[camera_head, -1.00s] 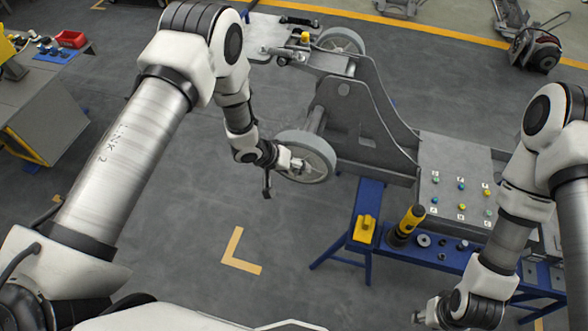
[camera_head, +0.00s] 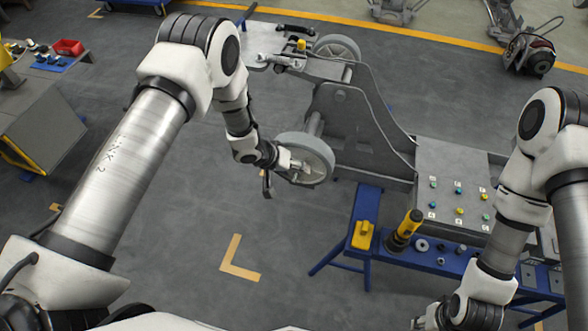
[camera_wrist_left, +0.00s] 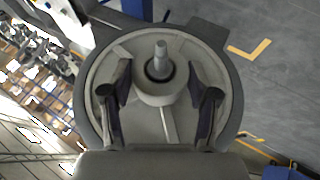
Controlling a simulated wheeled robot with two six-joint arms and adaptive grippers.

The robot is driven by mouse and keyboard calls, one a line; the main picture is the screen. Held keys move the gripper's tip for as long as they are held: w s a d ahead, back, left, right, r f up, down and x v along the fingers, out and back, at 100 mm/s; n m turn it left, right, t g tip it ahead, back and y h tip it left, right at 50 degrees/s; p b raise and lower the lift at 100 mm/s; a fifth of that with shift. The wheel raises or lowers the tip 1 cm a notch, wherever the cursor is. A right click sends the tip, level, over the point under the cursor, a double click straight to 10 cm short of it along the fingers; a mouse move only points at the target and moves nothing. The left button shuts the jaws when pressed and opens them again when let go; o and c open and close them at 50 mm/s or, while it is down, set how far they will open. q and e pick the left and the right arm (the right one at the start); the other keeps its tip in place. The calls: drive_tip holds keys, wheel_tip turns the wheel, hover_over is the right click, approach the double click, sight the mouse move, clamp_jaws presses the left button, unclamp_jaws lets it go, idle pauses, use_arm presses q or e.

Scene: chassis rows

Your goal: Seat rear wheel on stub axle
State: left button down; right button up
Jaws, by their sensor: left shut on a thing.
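The rear wheel (camera_head: 318,149), a grey tyre with a pale hub, stands upright beside the chassis (camera_head: 350,130). My left gripper (camera_head: 290,166) is shut on its hub from the outer side. In the left wrist view my left gripper (camera_wrist_left: 160,105) has one finger on each side of the round hub of the wheel (camera_wrist_left: 95,130). The tip of the stub axle (camera_wrist_left: 161,58) shows in the hub's dark bore. In the head view a grey shaft runs between wheel and chassis; how deep it sits is hidden. My right gripper (camera_head: 425,320) is small and partly shown at the bottom.
A blue bench (camera_head: 365,205) with a yellow block (camera_head: 362,235) and a yellow-black tool (camera_head: 405,230) stands right of the wheel. A button panel (camera_head: 458,185) lies behind it. Another wheel (camera_head: 338,47) is on the chassis's far side. Floor in front is clear.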

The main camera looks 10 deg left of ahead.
use_arm(q)
drive_tip(key=shift+c, duration=1.1)
unclamp_jaws()
drive_tip(key=shift+r, duration=0.1)
drive_tip(key=v, duration=1.2)
drive_tip(key=shift+w, duration=0.1)
